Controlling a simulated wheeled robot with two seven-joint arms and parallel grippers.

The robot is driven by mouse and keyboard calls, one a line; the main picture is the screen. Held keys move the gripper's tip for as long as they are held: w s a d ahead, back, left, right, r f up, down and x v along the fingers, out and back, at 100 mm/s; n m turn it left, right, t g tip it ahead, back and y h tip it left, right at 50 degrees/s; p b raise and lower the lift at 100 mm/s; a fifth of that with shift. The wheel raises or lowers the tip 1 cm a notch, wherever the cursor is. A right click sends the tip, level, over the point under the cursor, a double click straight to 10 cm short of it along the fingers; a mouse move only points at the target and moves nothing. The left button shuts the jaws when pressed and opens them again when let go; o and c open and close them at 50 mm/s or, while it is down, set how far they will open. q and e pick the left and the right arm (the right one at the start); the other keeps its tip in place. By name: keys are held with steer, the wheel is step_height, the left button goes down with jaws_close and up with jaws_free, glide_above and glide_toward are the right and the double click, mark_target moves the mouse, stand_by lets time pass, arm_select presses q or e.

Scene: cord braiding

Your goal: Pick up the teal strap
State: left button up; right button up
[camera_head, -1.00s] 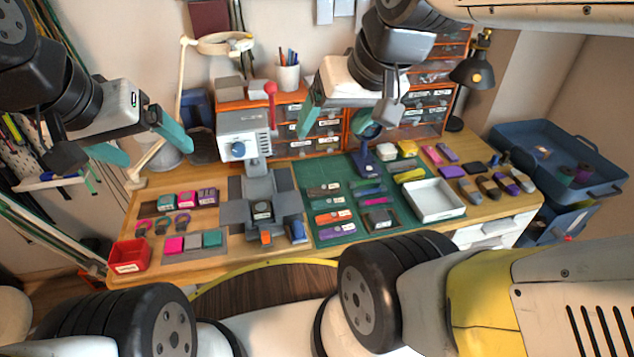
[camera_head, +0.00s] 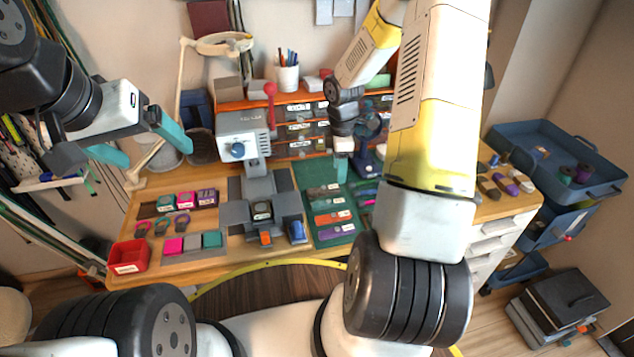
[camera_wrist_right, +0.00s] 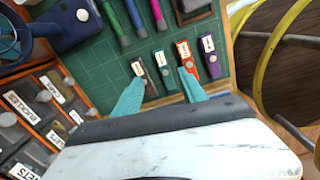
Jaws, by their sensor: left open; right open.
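The teal strap (camera_head: 328,203) lies flat on the green cutting mat (camera_head: 308,177), in a column of labelled straps. In the right wrist view the teal strap (camera_wrist_right: 164,70) lies between a brown strap (camera_wrist_right: 143,78) and an orange strap (camera_wrist_right: 186,60). My right gripper (camera_head: 341,172) is over the mat, fingers pointing down. In its wrist view the open fingers (camera_wrist_right: 160,92) are spread on either side of the teal strap's line, apparently above it, with nothing between them. My left gripper (camera_head: 145,143) is open and empty, raised at the left.
A purple strap (camera_wrist_right: 210,55) lies beyond the orange one. A grey press (camera_head: 244,140) stands left of the mat, and drawers (camera_head: 298,130) stand behind. A red bin (camera_head: 129,257) is at the front left. My right arm hides much of the table's right side.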

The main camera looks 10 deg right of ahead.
mark_target(336, 201)
steer(key=shift+n, duration=0.7)
step_height(336, 201, down, 12)
steer(key=shift+w+a+f, duration=0.1)
steer(key=shift+a, duration=0.05)
jaws_close()
